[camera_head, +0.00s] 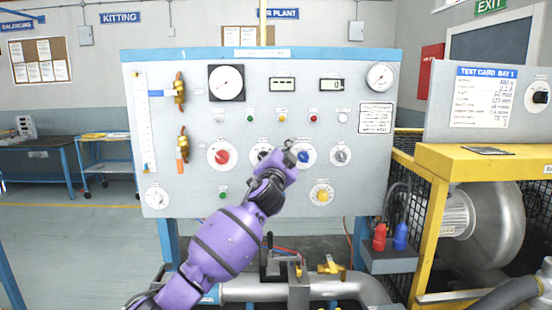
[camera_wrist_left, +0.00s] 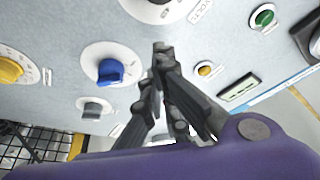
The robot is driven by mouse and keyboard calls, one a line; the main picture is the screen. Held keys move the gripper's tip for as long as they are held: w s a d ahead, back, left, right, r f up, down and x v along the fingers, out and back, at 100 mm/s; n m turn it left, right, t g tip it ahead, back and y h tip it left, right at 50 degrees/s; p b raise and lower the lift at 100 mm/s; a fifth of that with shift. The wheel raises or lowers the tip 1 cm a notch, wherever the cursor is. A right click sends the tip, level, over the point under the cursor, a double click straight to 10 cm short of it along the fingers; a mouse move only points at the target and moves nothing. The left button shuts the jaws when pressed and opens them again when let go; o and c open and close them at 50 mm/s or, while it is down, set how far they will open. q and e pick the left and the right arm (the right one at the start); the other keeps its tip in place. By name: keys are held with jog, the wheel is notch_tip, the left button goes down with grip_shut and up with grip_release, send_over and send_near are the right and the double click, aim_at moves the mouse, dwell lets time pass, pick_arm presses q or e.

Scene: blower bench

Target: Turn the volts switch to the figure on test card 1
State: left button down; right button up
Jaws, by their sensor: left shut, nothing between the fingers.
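The volts switch (camera_head: 259,153), a dark knob on a round white dial, is on the grey panel, partly hidden by my left gripper in the head view. In the left wrist view its dial (camera_wrist_left: 174,13), beside the label VOLTS, is cut off by the top edge; its setting cannot be read. My left gripper (camera_head: 292,149) is in front of the panel between this dial and the blue knob (camera_head: 304,156). In the left wrist view the gripper (camera_wrist_left: 161,48) is shut and empty, apart from the blue knob. Test card 1 (camera_head: 483,97) hangs at right; its small top line looks like 480 V.
A red knob (camera_head: 222,156), a grey knob (camera_head: 341,155) and a yellow knob (camera_head: 322,195) surround the work area on the panel. Small buttons and two displays sit above. A yellow bench frame (camera_head: 465,160) stands at right; pipework runs below the panel.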

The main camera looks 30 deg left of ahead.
pick_arm(q)
jog(key=a+f, duration=0.2)
jog(key=shift+s+a+f, duration=0.3)
jog(key=shift+s+f, duration=0.05)
jog(key=shift+s, duration=0.05)
pick_arm(e)
jog(key=shift+s+d, duration=0.15)
jog(key=shift+s, duration=0.3)
